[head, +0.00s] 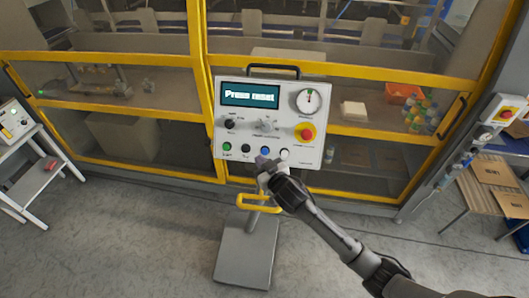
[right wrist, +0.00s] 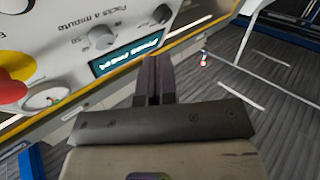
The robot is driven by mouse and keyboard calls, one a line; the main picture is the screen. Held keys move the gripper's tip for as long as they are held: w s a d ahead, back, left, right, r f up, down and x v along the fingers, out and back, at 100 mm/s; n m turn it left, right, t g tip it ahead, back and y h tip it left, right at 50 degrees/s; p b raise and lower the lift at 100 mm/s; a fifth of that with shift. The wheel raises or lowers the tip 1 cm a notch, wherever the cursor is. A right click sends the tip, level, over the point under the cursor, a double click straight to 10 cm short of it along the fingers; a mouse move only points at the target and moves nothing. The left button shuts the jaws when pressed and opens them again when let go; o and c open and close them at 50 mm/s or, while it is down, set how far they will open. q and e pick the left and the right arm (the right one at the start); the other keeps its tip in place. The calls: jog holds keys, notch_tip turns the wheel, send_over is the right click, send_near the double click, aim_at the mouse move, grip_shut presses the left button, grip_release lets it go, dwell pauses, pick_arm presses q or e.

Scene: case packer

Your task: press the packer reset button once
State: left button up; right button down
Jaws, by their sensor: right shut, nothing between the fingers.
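The packer control box (head: 308,176) stands on a pedestal, its screen (head: 250,95) reading "Press reset". Along its lower edge sit a green button (head: 227,147), a black one (head: 245,148), a blue one (head: 264,150) and a white one (head: 284,152). Their labels are too small to read. My right gripper (head: 265,164) is just below the blue button, shut and empty; I cannot tell whether it touches the panel. In the right wrist view its closed fingers (right wrist: 153,75) point past the tilted panel (right wrist: 60,22). My left gripper is out of view.
A red stop knob on yellow (head: 306,132) sits right of the row, with a dial (head: 309,101) above. A yellow handle (head: 259,203) is on the pedestal below. Yellow-framed guards (head: 120,61) stand behind. Grey floor is open on both sides.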

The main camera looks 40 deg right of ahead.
aim_at(265, 153)
jog(key=shift+w+d+f+b, duration=1.1)
jog(key=shift+w+d+b, duration=0.15)
jog(key=shift+d+b, duration=0.15)
jog(key=shift+w+d+f+b, duration=1.05)
jog(key=shift+w+d+b, duration=0.2)
jog(key=shift+d+b, duration=0.15)
jog(key=shift+d+f, duration=0.1)
jog(key=shift+w+d+f, duration=0.15)
jog(key=shift+w+d, duration=0.05)
jog(key=shift+w, duration=0.05)
